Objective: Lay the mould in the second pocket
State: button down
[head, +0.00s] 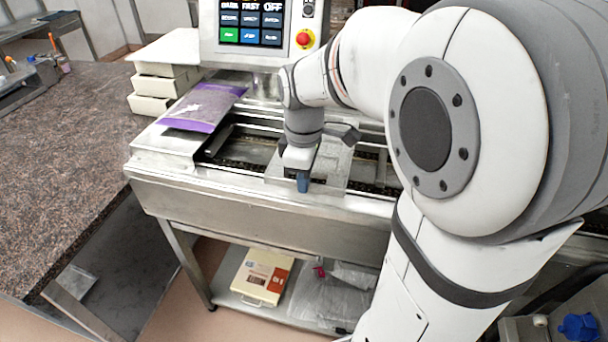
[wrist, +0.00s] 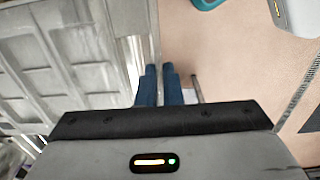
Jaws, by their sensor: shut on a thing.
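The mould (head: 333,172) is a flat, pale grey, clear-looking plate over the conveyor line. In the wrist view the mould (wrist: 75,60) fills the left side, with several shallow rectangular cavities. My gripper (head: 303,183) points down at the mould's front edge. Its blue fingers (wrist: 160,72) are close together, shut on that edge. An open pocket (head: 245,150) of the line shows left of the mould, and more of the line shows to its right. The mould covers what is under it, and I cannot tell whether it is seated or held just above.
A purple bag (head: 205,107) lies on the line's left end. White boxes (head: 160,85) are stacked behind it. A control screen (head: 255,25) with a red stop button stands at the back. A stone-topped table (head: 60,150) is at left. A lower shelf holds a yellowish box (head: 262,278).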

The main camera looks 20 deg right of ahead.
aim_at(330, 166)
jog(key=shift+w+d+f, duration=0.2)
jog(key=shift+w+d, duration=0.5)
jog(key=shift+d, duration=0.55)
jog(key=shift+w+d+f, duration=0.15)
jog(key=shift+w+d, duration=0.5)
jog(key=shift+d, duration=0.6)
jog(key=shift+w+d+f, duration=0.2)
jog(key=shift+w+d, duration=0.5)
jog(key=shift+d, duration=0.55)
jog(key=shift+f, duration=0.1)
jog(key=shift+f, duration=0.15)
jog(key=shift+s+f+b, duration=0.1)
jog(key=shift+f+b, duration=2.8)
jog(key=shift+f, duration=0.85)
